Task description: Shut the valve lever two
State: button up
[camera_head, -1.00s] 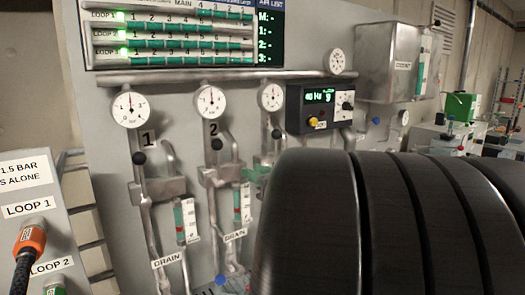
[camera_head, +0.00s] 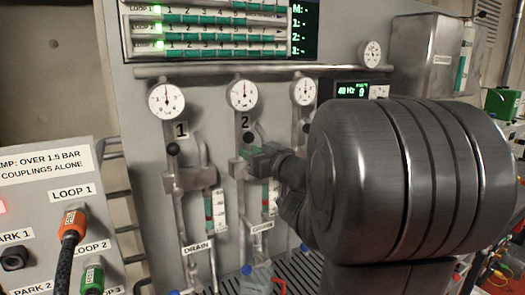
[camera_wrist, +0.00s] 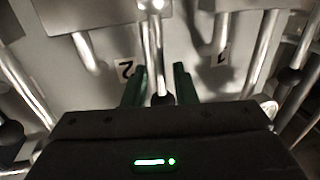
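Valve lever two stands upright below the "2" label, with its black ball knob (camera_head: 248,138) at the top. My gripper (camera_head: 240,165) is in front of the valve two pipe, just below the knob in the head view. In the wrist view, my gripper's two green fingers (camera_wrist: 160,86) are apart, one on each side of the lever's metal rod (camera_wrist: 159,70). The black knob (camera_wrist: 163,99) shows between them near the gripper body. I cannot tell whether either finger touches the lever. The valve two body is mostly hidden behind my gripper.
Valve lever one (camera_head: 173,149) stands upright to the left, with the gauge (camera_head: 166,100) above it. The gauge for two (camera_head: 242,95) hangs above the "2" label. A control box with LOOP couplings (camera_head: 73,222) stands at the front left. A pump display (camera_head: 351,90) is to the right.

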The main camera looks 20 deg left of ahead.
jog(key=shift+x, duration=0.8)
grip_shut()
